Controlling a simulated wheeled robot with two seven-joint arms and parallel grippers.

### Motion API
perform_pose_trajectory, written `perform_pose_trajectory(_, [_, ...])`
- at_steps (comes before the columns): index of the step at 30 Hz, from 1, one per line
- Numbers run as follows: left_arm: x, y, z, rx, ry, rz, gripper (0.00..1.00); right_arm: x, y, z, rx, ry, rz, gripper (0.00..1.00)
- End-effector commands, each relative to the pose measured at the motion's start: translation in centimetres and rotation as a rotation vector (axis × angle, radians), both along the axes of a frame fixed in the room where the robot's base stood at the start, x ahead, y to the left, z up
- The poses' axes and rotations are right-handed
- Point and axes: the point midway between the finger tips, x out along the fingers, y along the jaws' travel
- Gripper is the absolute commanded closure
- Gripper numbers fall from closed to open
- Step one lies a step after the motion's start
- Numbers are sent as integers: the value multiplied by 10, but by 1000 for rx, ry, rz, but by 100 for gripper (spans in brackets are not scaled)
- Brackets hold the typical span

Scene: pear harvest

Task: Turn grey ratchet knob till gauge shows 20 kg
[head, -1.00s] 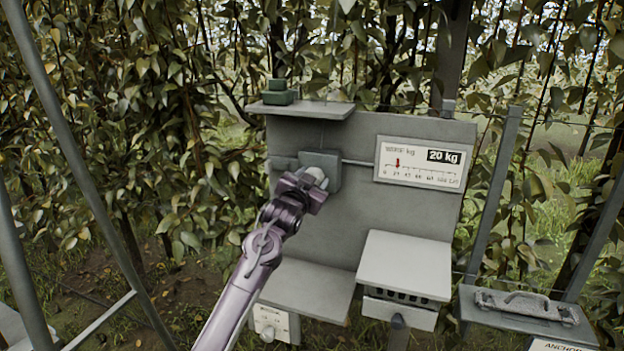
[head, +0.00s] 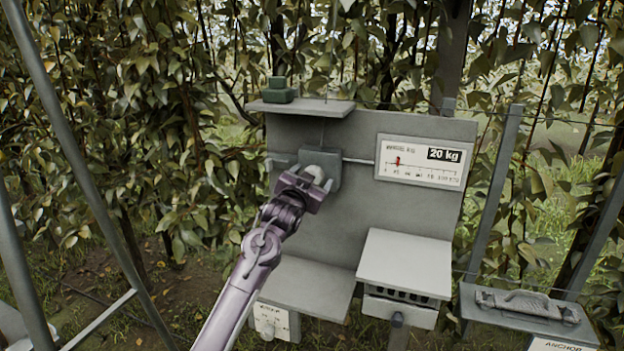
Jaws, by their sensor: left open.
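The grey ratchet knob (head: 313,172) sits on the front of a dark grey ratchet block (head: 332,160) on the upright panel. My left gripper (head: 312,184) is at the knob, its jaws open, and hides part of it; I cannot tell whether the jaws touch it. The gauge (head: 420,163) is a white scale to the right of the block, with a "20 kg" label (head: 444,155). Its red pointer (head: 398,161) stands near the left end of the scale; the small figures are blurred. My right gripper is not in view.
A green block (head: 279,92) stands on the top shelf (head: 305,108). A wire runs from the block to the gauge. Leafy trees close in behind.

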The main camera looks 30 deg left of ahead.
Motion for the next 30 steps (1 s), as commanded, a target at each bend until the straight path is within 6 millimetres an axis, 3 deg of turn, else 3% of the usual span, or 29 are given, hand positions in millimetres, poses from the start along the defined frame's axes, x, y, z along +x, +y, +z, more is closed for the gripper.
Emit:
perform_pose_trajectory(9, [-46,-12,-5,2,1,0,30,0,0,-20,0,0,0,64])
perform_pose_trajectory(15, [-66,-17,-3,1,0,1,30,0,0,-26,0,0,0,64])
perform_pose_trajectory(30, [-70,-19,-1,0,0,0,30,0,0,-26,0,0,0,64])
